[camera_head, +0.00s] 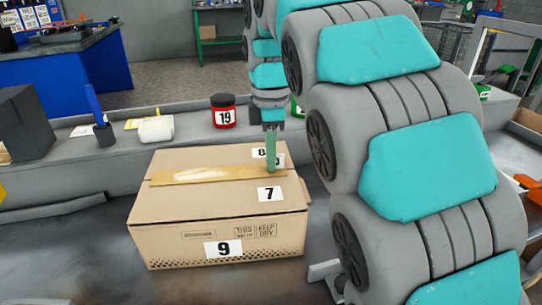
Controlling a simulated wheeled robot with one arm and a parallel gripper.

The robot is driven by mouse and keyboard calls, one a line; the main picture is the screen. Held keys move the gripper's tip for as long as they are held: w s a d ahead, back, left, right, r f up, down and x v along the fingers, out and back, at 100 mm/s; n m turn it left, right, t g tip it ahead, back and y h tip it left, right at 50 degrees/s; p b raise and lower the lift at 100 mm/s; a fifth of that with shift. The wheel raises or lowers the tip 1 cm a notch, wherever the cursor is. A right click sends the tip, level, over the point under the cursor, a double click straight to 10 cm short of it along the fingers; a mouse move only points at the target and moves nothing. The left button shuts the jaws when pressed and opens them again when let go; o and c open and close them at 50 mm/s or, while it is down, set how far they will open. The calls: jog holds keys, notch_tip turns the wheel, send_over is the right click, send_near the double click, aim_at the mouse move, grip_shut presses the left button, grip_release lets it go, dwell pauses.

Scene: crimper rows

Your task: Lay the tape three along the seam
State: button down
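A closed cardboard box (165,207) stands on the grey surface in the middle of the view. A long tan strip of tape (190,175) lies across its top from the left edge toward the right side. Its right end is near my gripper and partly covered. My gripper (270,165) points down over the right part of the box top, at or just above the strip. Its fingers look like one narrow green shape, so I cannot tell whether they touch or hold the tape. No number three shows on the strip.
Labels 7 (269,194) and 9 (223,249) are on the box. My arm fills the right side.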

dwell(0.3)
jog(key=c, duration=1)
grip_release()
jog(key=shift+o, duration=0.2)
